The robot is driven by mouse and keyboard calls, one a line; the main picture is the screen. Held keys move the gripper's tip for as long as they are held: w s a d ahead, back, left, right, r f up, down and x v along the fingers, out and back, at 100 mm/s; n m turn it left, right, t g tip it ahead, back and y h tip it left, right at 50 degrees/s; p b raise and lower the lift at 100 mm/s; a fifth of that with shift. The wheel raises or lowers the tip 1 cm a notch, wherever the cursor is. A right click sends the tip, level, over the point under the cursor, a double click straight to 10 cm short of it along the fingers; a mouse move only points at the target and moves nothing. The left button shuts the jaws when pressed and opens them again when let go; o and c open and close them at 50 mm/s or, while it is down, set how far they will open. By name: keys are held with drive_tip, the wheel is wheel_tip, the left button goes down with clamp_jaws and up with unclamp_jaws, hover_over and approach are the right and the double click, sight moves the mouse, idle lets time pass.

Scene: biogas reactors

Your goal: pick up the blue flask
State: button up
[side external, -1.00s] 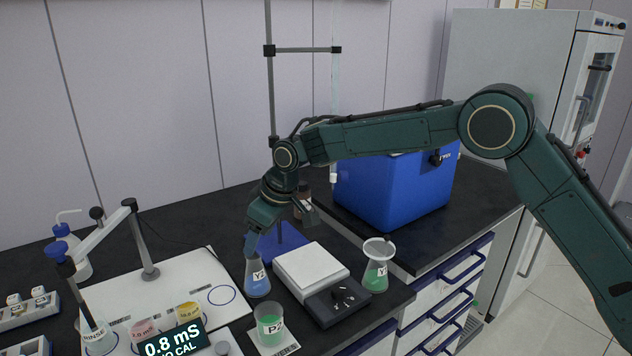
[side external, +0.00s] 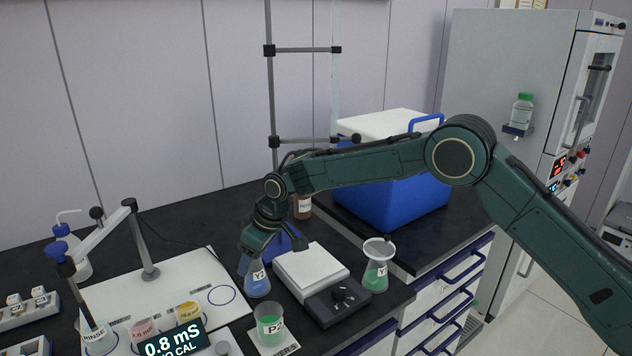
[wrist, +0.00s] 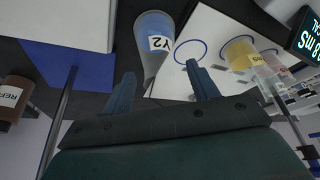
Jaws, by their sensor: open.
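The fingers look apart from the glass, with nothing held.
A P2 beaker (side external: 269,326) is in front. A stand rod (side external: 271,90) rises behind. A white board (side external: 180,280) lies left.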

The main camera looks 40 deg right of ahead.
drive_tip(key=shift+w+f, duration=0.1)
drive_tip(key=shift+f, duration=0.1)
idle(0.4)
clamp_jaws()
